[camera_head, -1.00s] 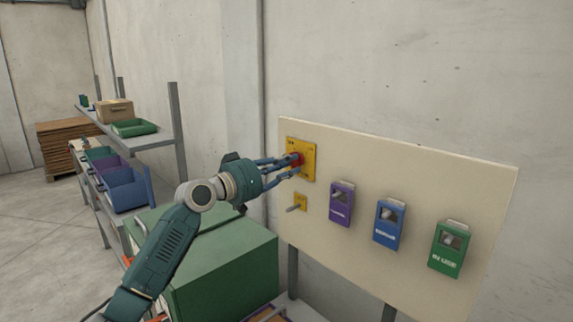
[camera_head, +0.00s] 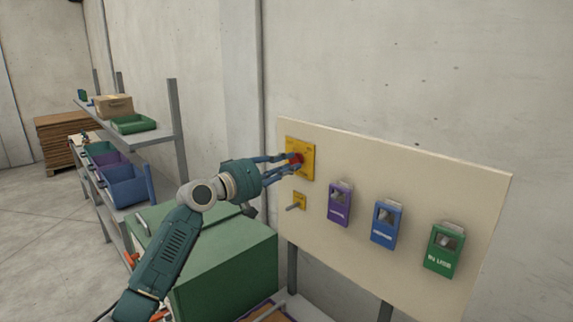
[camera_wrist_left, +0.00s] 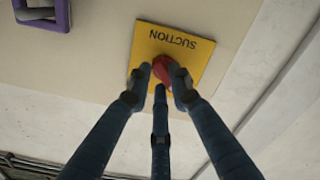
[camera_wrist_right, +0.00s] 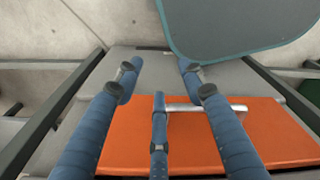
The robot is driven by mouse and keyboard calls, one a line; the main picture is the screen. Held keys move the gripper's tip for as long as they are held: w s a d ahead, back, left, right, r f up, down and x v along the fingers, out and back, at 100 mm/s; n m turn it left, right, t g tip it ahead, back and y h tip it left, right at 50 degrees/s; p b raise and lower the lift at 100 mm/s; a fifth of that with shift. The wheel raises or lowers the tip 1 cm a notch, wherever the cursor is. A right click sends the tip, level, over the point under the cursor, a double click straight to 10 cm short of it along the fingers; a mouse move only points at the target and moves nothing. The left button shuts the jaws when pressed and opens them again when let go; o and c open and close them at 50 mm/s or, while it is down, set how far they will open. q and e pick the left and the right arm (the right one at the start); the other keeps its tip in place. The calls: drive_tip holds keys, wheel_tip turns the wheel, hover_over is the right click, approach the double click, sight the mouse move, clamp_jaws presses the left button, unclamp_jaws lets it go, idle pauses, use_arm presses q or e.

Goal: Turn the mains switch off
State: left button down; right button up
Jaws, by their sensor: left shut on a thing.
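A red knob (camera_head: 298,158) sits on a yellow plate (camera_head: 307,174) at the upper left of the cream board. In the left wrist view the knob (camera_wrist_left: 174,72) is between my fingers and the plate (camera_wrist_left: 195,58) reads "SUCTION", upside down. My left gripper (camera_head: 292,161) is shut on the red knob, its fingers around it and hiding part of it. A smaller yellow plate with a grey lever (camera_head: 296,206) is just below, apart from the gripper. My right gripper (camera_wrist_right: 156,88) is open and empty, above an orange panel; it is outside the head view.
Purple (camera_head: 339,203), blue (camera_head: 387,222) and green (camera_head: 444,250) boxes hang on the cream board (camera_head: 400,170). A green cabinet (camera_head: 225,262) stands below my left arm. Shelves with bins (camera_head: 125,188) are at left. The orange panel (camera_wrist_right: 260,135) has a metal bar.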

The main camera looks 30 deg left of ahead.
use_arm(q)
drive_tip(key=shift+r, duration=0.3)
drive_tip(key=c, duration=1.5)
unclamp_jaws()
drive_tip(key=shift+w, duration=0.1)
drive_tip(key=shift+c, duration=0.2)
drive_tip(key=shift+w+f, duration=0.1)
drive_tip(key=shift+f, duration=0.15)
drive_tip(key=v, duration=1.2)
